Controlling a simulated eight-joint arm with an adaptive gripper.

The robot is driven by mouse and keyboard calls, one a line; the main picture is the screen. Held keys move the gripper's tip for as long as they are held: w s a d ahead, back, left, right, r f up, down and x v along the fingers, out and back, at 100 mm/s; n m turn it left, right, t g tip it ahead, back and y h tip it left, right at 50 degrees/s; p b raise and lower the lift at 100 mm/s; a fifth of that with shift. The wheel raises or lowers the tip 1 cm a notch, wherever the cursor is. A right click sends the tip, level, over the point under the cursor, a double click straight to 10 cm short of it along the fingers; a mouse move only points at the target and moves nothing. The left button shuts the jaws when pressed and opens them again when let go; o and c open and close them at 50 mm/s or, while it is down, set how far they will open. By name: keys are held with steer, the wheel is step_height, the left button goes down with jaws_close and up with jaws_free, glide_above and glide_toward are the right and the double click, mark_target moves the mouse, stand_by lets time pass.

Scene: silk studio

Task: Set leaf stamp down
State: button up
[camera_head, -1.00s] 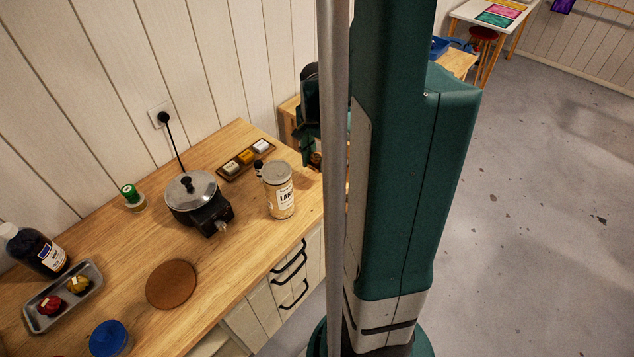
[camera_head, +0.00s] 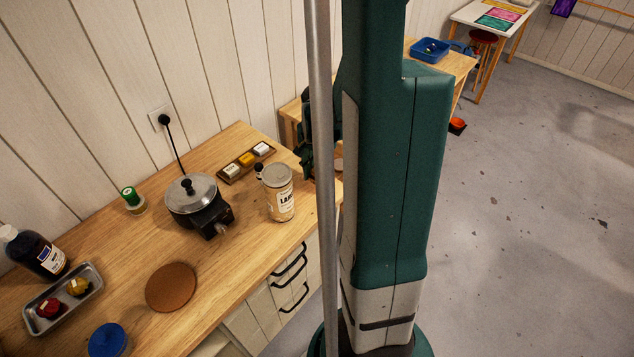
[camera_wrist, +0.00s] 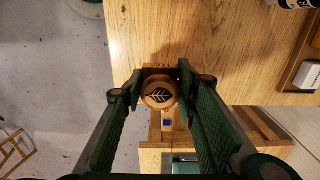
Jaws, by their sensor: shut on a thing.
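The leaf stamp (camera_wrist: 158,94) shows in the wrist view as a round wooden piece with a dark leaf mark on its face. My gripper (camera_wrist: 157,84) is shut on it, one green finger on each side. The stamp is near the edge of a wooden worktop (camera_wrist: 220,60) in that view; its height above the surface cannot be told. In the head view my arm and column hide most of the gripper, and the stamp cannot be made out.
A lidded pot (camera_head: 191,195), a labelled jar (camera_head: 279,195), a tray of small blocks (camera_head: 246,160) and a brown disc (camera_head: 171,287) stand on the worktop. Bare wood lies between pot and disc. A farther bench holds a blue tray (camera_head: 430,50).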

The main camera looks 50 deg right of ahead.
mark_target(317, 177)
steer(key=shift+f, duration=2.05)
steer(key=shift+f+b, duration=0.2)
steer(key=shift+b, duration=0.1)
steer(key=o, duration=0.9)
steer(key=shift+r, duration=0.25)
steer(key=shift+r+p, duration=0.5)
steer(key=shift+r, duration=5.45)
